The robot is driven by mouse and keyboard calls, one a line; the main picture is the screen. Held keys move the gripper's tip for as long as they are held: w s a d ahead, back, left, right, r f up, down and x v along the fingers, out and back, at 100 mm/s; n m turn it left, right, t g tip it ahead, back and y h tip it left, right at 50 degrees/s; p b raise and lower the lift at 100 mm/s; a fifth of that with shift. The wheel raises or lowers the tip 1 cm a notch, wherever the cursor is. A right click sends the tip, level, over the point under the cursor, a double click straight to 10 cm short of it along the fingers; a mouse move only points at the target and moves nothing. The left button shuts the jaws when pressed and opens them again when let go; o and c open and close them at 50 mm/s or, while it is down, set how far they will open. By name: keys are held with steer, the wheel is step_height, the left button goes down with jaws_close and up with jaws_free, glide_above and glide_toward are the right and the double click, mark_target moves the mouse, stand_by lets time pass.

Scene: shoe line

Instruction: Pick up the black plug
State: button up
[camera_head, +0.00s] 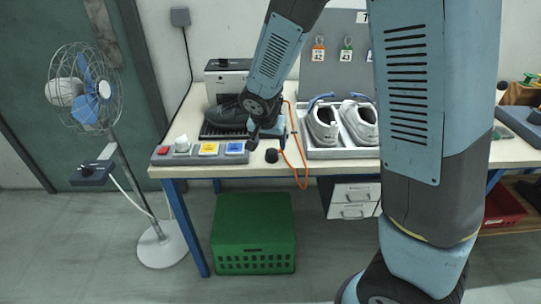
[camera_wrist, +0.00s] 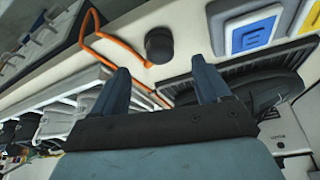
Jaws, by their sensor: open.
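The black plug (camera_head: 271,155) is a small dark round piece near the front edge of the white workbench. In the wrist view the black plug (camera_wrist: 159,45) shows ahead of the fingertips, roughly between their lines. An orange cable runs up close to it; whether they join is unclear. My gripper (camera_head: 264,138) hangs over the bench just behind and above the plug, partly hidden by its own links. In the wrist view my gripper (camera_wrist: 162,74) has its two blue fingers spread apart with nothing between them. It does not touch the plug.
A button panel (camera_head: 160,159) lies left of the plug. A dark shoe (camera_head: 226,113) on a black machine is behind my gripper. A tray of white shoes (camera_head: 341,153) stands to the right. The orange cable (camera_head: 296,140) loops over the bench edge. A green crate (camera_head: 253,222) sits below.

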mark_target(271, 151)
steer(key=shift+w+x, duration=0.2)
steer(key=shift+x, duration=3.4)
steer(key=shift+d+r, duration=0.1)
steer(key=shift+c, duration=0.2)
steer(key=c, duration=1.1)
